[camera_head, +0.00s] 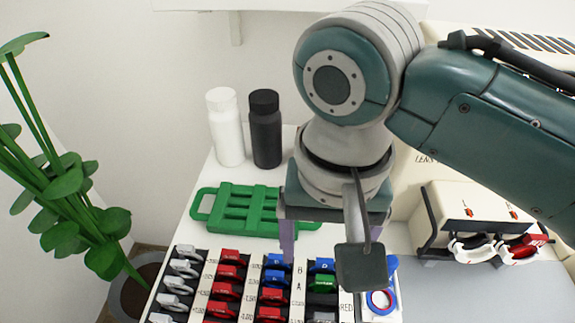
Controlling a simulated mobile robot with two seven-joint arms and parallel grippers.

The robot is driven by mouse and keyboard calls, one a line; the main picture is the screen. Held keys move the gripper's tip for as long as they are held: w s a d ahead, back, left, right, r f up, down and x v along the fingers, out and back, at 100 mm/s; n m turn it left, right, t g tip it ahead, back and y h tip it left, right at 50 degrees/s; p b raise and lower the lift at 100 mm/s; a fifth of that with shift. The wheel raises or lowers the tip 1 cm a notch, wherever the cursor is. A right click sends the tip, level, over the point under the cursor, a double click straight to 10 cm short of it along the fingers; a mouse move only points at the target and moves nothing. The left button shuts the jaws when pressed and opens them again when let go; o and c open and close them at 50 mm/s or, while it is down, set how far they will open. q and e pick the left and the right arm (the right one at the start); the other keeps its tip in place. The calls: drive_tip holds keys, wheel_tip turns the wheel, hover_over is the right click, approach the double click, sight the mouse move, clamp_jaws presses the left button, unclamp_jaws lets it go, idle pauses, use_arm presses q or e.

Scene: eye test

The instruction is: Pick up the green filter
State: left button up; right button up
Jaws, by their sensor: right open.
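A small green-tabbed lens, which looks like the green filter (322,283), sits in the right-hand column of a lens case (299,292), below a blue-tabbed lens and beside a "RED" label. My right gripper (331,250) is open and points down just above that column. One purple finger shows on its left side; a dark square plate on my arm hides part of the other side and some slots. I see nothing between the fingers. My left gripper is not in view.
A green slotted rack (236,208) lies behind the case. A white bottle (226,128) and a black bottle (265,128) stand at the back. A cream device (478,215) with red-and-white lens frames stands right. A potted plant (62,190) is at left.

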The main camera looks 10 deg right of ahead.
sight(325, 278)
wheel_tip(325, 278, down, 3)
drive_tip(key=shift+s+d+f+b, duration=0.1)
drive_tip(key=shift+s+f+b, duration=0.05)
drive_tip(key=shift+b, duration=0.15)
drive_tip(key=f, duration=0.1)
drive_tip(key=f+b, duration=0.1)
drive_tip(key=f, duration=0.3)
drive_tip(key=shift+d, duration=0.35)
drive_tip(key=shift+c, duration=0.3)
clamp_jaws()
